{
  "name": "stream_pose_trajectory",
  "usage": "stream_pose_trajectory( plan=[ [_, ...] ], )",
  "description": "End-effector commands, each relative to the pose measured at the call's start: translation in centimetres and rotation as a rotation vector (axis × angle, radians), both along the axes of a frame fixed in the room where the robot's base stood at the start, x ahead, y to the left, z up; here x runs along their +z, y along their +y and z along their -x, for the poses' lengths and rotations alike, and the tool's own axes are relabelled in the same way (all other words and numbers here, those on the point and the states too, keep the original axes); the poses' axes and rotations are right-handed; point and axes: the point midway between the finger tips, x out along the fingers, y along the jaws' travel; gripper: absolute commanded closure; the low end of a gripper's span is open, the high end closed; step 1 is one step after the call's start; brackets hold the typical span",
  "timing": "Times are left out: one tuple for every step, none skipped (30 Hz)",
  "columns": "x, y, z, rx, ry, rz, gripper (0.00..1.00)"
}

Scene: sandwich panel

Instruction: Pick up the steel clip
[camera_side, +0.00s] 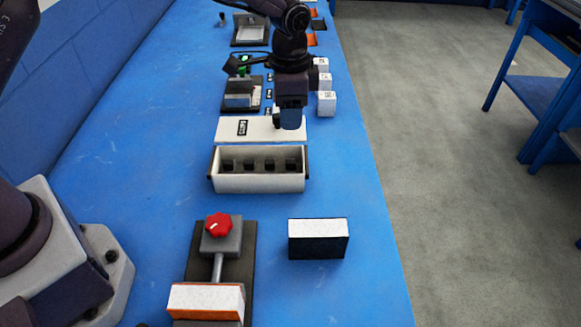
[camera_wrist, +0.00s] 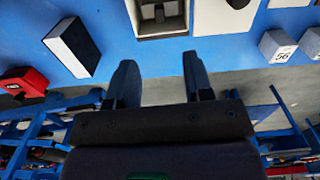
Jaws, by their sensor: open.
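I cannot pick out a steel clip for sure in either view. A pale open tray (camera_side: 260,183) holds several small dark pieces (camera_side: 268,165) in a row, too small to tell apart. Part of the tray shows at the top of the wrist view (camera_wrist: 163,33), with a dark and grey piece (camera_wrist: 160,11) inside. My gripper (camera_side: 289,120) hangs above the far side of the tray, over the right part of a white plate (camera_side: 230,130). In the wrist view my gripper's two fingers (camera_wrist: 156,66) are spread with nothing between them.
A black block with a white top (camera_side: 318,240) stands front right. A fixture with a red knob (camera_side: 219,227) is front left. White numbered cubes (camera_side: 326,103) line the right side beyond my gripper. Blue bench surface (camera_side: 340,185) is clear right of the tray.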

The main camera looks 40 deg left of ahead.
Motion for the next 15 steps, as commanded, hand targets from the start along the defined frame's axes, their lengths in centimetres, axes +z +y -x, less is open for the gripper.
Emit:
stream_pose_trajectory(
  plan=[
    [0.0,0.0,0.0,-0.025,-0.001,-0.001,0.53],
    [-0.3,0.0,0.1,-0.036,0.001,-0.001,0.53],
    [-0.7,0.1,0.1,-0.044,0.003,-0.001,0.53],
    [-1.0,0.1,0.1,-0.047,0.004,-0.001,0.53],
    [-1.5,0.1,0.1,-0.049,0.005,-0.002,0.53],
    [-2.3,0.1,0.2,-0.048,0.005,-0.002,0.53],
    [-2.9,0.1,0.2,-0.048,0.006,-0.002,0.53],
    [-3.5,0.0,0.2,-0.048,0.006,-0.002,0.53],
    [-4.3,0.0,0.2,-0.047,0.006,-0.002,0.53],
    [-4.8,0.0,0.2,-0.047,0.006,-0.002,0.53],
    [-5.4,0.0,0.2,-0.047,0.006,-0.002,0.53],
    [-6.0,0.0,0.2,-0.046,0.005,-0.002,0.53],
    [-6.4,0.0,0.1,-0.046,0.004,-0.001,0.53],
    [-6.8,0.0,0.1,-0.046,0.004,-0.002,0.53],
    [-7.1,0.0,0.1,-0.046,0.004,-0.002,0.53]
  ],
)
